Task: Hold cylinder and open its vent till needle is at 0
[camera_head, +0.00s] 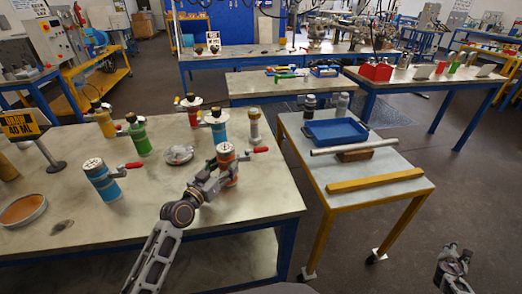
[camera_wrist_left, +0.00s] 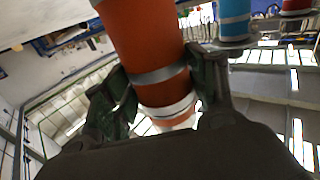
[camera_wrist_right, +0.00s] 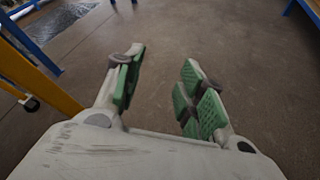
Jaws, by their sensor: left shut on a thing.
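An orange-red cylinder (camera_head: 231,178) stands near the right side of the front table, with a round white-faced gauge (camera_head: 225,148) on top. A red-handled vent lever (camera_head: 261,149) sticks out to its right. The needle is too small to read. My left gripper (camera_head: 219,178) is closed around the cylinder's body from the front. In the left wrist view the green finger pads (camera_wrist_left: 165,90) press on both sides of the orange cylinder (camera_wrist_left: 143,38), near its grey band. My right gripper (camera_head: 455,262) is low at the right, away from the tables. In the right wrist view it is open and empty (camera_wrist_right: 165,85).
Several similar cylinders share the table: blue (camera_head: 102,182), green (camera_head: 139,138), yellow (camera_head: 105,122). A grey flange (camera_head: 179,155) lies left of the held cylinder. A "DRAIN 40 ML" sign (camera_head: 20,124) and dish (camera_head: 23,209) are left. A cart (camera_head: 385,165) stands right.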

